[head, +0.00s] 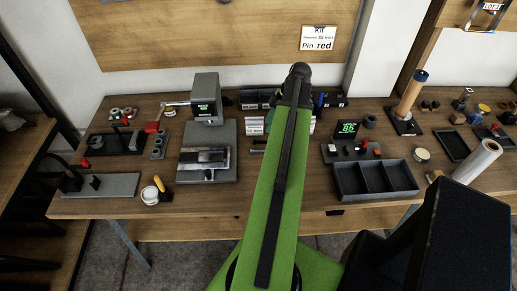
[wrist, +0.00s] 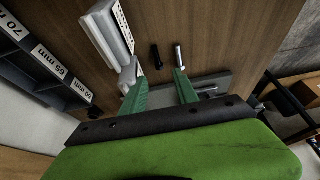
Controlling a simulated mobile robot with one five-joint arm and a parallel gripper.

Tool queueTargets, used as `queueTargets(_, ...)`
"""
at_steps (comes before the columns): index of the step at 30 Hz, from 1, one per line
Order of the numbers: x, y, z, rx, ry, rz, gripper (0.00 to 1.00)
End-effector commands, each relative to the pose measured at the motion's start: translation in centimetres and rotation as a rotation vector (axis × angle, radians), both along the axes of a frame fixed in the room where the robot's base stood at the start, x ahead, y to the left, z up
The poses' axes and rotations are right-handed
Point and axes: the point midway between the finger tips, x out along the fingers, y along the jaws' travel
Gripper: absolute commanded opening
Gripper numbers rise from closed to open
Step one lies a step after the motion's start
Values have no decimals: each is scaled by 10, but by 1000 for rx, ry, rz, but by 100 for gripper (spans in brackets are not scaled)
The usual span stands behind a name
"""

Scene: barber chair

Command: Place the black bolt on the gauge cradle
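My gripper (wrist: 157,80) shows in the wrist view with its two green fingers apart and only bare table between them. The short black bolt (wrist: 155,57) lies on the wooden table a little beyond the fingertips, beside a silver pin (wrist: 179,53). In the head view my raised green arm hides the gripper. A small dark pin (head: 257,151), possibly the bolt, lies just left of the arm.
Labelled bins (wrist: 45,72) stand along the table's back, beside a pale marked object (wrist: 112,38). A grey measuring station (head: 207,170) is left of the arm. A divided black tray (head: 375,180) is at the right front.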

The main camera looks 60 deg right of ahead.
Motion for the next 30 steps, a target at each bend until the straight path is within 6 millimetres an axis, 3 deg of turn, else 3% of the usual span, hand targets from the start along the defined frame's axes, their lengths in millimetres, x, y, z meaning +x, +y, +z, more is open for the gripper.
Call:
queueTargets(1,4,3,-22,0,0,1,36)
queueTargets(5,12,8,-44,-1,-1,1,36)
queueTargets(14,17,11,-52,-1,-1,0,36)
queueTargets(23,32,17,-96,0,0,1,36)
queueTargets(30,33,17,-93,0,0,0,36)
